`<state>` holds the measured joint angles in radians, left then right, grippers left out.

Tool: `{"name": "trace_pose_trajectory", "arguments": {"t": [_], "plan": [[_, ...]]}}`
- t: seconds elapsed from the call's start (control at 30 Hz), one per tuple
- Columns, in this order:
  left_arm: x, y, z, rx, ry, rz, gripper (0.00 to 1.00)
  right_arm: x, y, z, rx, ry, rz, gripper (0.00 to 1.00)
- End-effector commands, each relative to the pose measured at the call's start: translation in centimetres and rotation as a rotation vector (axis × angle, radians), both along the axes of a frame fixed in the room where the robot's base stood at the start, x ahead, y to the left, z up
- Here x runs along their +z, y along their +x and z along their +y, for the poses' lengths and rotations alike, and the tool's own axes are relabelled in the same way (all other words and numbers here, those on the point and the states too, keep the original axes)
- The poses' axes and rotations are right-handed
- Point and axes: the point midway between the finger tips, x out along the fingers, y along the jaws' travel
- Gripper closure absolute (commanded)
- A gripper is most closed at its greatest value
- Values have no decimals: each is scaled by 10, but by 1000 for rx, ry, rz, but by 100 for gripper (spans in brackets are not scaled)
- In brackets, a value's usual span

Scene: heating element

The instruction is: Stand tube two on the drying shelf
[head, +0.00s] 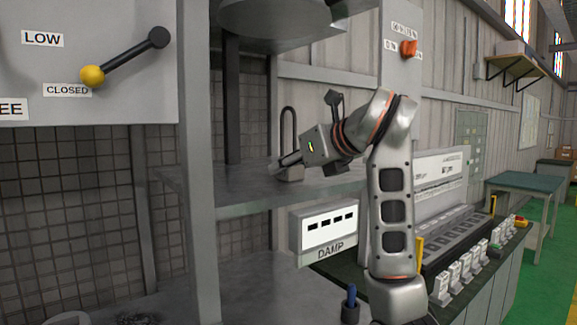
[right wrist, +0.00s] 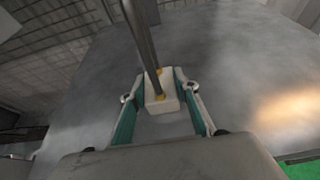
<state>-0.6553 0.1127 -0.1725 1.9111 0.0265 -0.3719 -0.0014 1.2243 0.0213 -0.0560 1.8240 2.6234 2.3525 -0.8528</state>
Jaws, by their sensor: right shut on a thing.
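A dark hairpin-shaped heating tube (head: 288,125) rises upright from a pale block-like base (head: 291,174) over the grey shelf (head: 250,200). My right gripper (head: 284,164) reaches in from the right and is shut on this base. In the right wrist view, the base (right wrist: 160,98) sits between the teal pads of my right gripper (right wrist: 161,103), with the dark tube (right wrist: 141,35) running up out of the picture. The base is at or very near the shelf surface; I cannot tell whether it touches. No number is readable on the tube. My left gripper is out of view.
A grey post (head: 200,150) stands left of the shelf's open bay. The shelf surface around the base is clear.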

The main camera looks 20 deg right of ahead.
Motion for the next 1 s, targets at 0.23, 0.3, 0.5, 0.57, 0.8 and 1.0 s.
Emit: {"name": "trace_pose_trajectory", "arguments": {"t": [0.23, 0.3, 0.5, 0.57, 0.8, 1.0], "plan": [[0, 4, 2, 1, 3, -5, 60, 0, 0, 0, 0, 1, -2, 96], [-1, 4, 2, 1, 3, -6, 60, -2, 0, 0, 0, 0, -1, 96], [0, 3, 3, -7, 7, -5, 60, -2, 0, 0, 0, 0, 0, 53], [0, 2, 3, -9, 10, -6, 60, -2, 0, 0, 0, 0, 0, 53], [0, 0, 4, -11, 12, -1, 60, 2, -1, -1, -1, 0, -1, 53], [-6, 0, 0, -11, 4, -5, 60, 12, -26, -12, -6, 0, -5, 53]]}}
